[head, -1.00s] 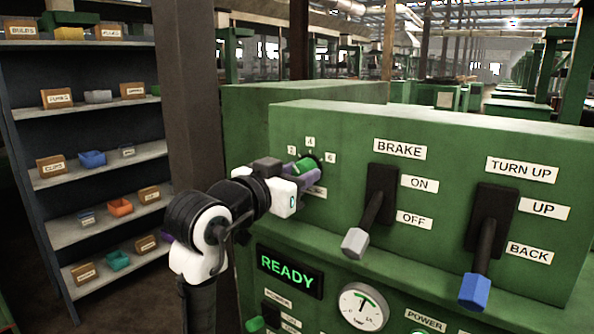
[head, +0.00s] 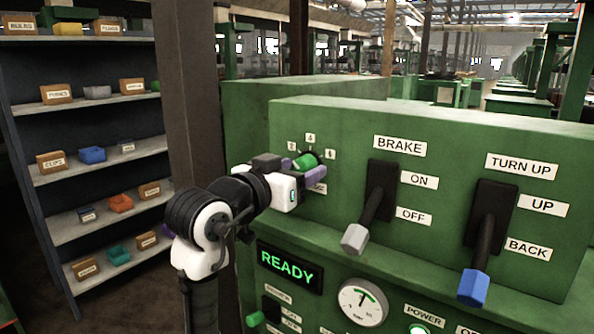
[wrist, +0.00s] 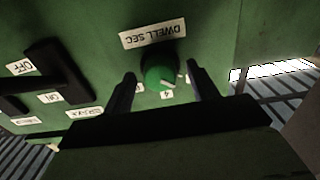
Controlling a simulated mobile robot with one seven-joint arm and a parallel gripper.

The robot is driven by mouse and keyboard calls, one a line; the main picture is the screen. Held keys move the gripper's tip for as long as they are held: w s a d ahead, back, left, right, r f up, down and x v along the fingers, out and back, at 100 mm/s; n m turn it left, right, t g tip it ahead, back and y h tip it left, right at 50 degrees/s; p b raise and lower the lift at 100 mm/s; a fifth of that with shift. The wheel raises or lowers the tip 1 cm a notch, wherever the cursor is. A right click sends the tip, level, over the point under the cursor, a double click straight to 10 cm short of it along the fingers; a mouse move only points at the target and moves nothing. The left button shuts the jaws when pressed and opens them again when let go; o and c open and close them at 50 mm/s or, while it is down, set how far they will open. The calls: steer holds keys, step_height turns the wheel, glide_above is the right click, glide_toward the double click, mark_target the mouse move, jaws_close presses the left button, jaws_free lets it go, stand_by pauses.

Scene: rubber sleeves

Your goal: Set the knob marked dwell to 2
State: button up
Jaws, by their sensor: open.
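The green dwell knob (head: 306,160) sits on the upper left of the green machine's front, with the numbers 2, 4 and 6 around it. It also shows in the wrist view (wrist: 158,77), upside down, beside its label DWELL SEC (wrist: 153,34). A pale mark on the knob points to the lower right there, near the 4 (wrist: 166,95); its exact setting is hard to tell. My gripper (wrist: 161,82) is open, with one finger on each side of the knob. Gaps show between the fingers and the knob. In the head view my gripper (head: 302,170) partly covers the knob and its label.
The brake lever (head: 368,220) and the turn up lever (head: 483,245) stick out to the right of the knob. A READY display (head: 289,267) and a gauge (head: 362,303) lie below. A shelf with small bins (head: 92,155) stands at the left.

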steer(key=shift+s+a, duration=0.1)
steer(key=b+v, duration=0.4)
steer(key=v, duration=0.9)
steer(key=shift+s+a, duration=0.2)
steer(key=shift+s, duration=0.05)
